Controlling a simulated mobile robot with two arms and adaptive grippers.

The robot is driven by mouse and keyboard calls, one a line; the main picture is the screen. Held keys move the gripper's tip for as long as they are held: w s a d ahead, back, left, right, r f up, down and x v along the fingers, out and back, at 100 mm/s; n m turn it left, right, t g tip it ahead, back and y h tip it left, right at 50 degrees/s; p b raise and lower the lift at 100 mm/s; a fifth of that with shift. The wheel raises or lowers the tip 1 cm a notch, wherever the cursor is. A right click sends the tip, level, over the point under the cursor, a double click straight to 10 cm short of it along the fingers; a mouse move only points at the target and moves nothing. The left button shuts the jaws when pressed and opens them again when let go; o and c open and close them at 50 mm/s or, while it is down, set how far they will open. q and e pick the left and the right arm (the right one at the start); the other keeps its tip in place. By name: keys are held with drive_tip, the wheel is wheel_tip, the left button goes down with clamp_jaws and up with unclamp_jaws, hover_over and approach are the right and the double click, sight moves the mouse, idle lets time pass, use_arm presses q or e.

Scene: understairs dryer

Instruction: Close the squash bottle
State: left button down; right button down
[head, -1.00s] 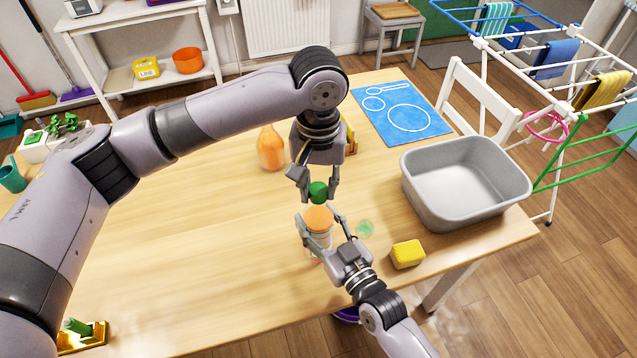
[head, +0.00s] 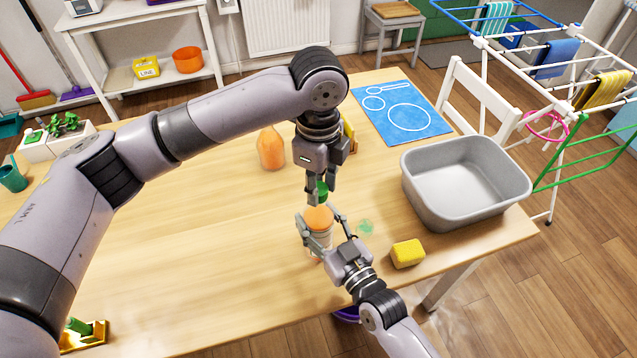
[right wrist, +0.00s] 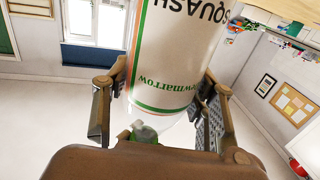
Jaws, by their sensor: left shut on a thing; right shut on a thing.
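The squash bottle (head: 318,219) stands near the table's front edge, its orange upper part showing in the head view. My right gripper (head: 323,232) is shut on it from the front right. In the right wrist view the bottle's white label (right wrist: 178,55) with green bands is between the fingers (right wrist: 160,112). A green cap (head: 322,188) is at the bottle's top. My left gripper (head: 321,190) points down from above and is shut on the cap. The fingers hide the neck, so I cannot tell whether the cap is seated.
Another orange bottle (head: 271,150) stands behind, to the left. A yellow sponge (head: 407,254), a small pale green item (head: 366,227) and a grey basin (head: 465,215) are to the right. A blue mat (head: 402,113) lies at the back. The table's left half is mostly clear.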

use_arm(q)
drive_tip(key=m, duration=0.6)
drive_tip(key=c, duration=1.2)
unclamp_jaws()
wheel_tip(320, 180, up, 12)
use_arm(e)
drive_tip(key=c, duration=0.6)
unclamp_jaws()
